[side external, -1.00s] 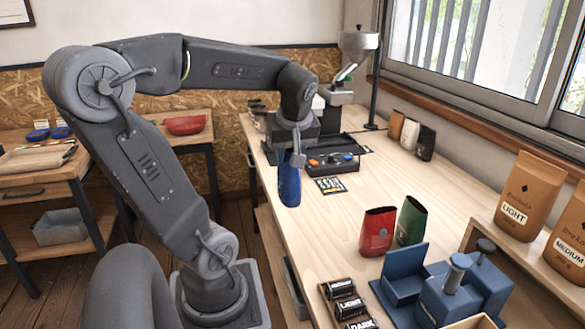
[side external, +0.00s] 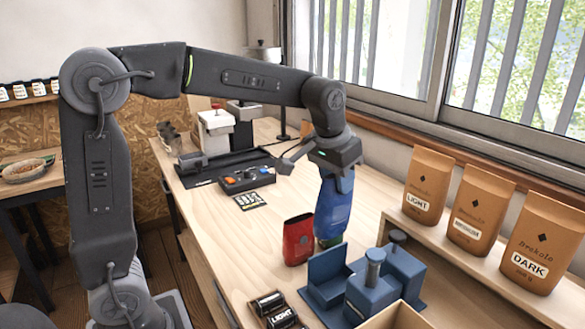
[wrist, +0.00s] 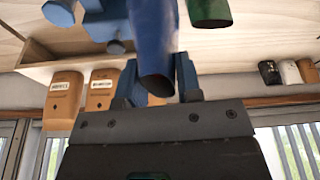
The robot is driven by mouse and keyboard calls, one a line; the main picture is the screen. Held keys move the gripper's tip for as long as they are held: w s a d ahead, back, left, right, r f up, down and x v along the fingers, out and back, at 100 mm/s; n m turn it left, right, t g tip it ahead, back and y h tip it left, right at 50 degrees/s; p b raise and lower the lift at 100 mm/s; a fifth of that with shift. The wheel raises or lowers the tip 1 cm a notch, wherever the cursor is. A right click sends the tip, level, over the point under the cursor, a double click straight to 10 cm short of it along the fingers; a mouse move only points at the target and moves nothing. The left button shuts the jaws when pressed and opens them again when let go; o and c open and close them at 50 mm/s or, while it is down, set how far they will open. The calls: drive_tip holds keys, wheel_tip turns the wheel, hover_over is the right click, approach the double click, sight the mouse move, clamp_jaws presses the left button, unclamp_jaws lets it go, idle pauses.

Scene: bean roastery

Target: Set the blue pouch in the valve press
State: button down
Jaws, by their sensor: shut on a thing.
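My gripper (side external: 337,168) is shut on the top of the blue pouch (side external: 335,208), which hangs upright below it over the table. In the wrist view, the pouch (wrist: 154,40) sits between my gripper's two fingers (wrist: 156,82). The blue press (side external: 372,290), with its upright back plate and knobbed posts, stands just in front and to the right of the pouch. It shows partly at the upper left of the wrist view (wrist: 98,22). Whether the pouch touches anything beneath is hidden.
A red pouch (side external: 298,240) stands left of the held pouch. A green pouch (side external: 328,242) is mostly hidden behind it. Brown bags (side external: 428,186) line the shelf at right. Small labelled tins (side external: 272,308) and an open box (side external: 396,316) are in front.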

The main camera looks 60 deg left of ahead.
wheel_tip(320, 180, down, 14)
drive_tip(key=w+d+m, duration=0.1)
drive_tip(key=d, duration=0.1)
drive_tip(key=shift+w+d+f+m, duration=0.15)
drive_tip(key=shift+d+m, duration=0.15)
drive_tip(key=shift+d, duration=0.1)
idle(0.5)
drive_tip(key=shift+c, duration=2)
unclamp_jaws()
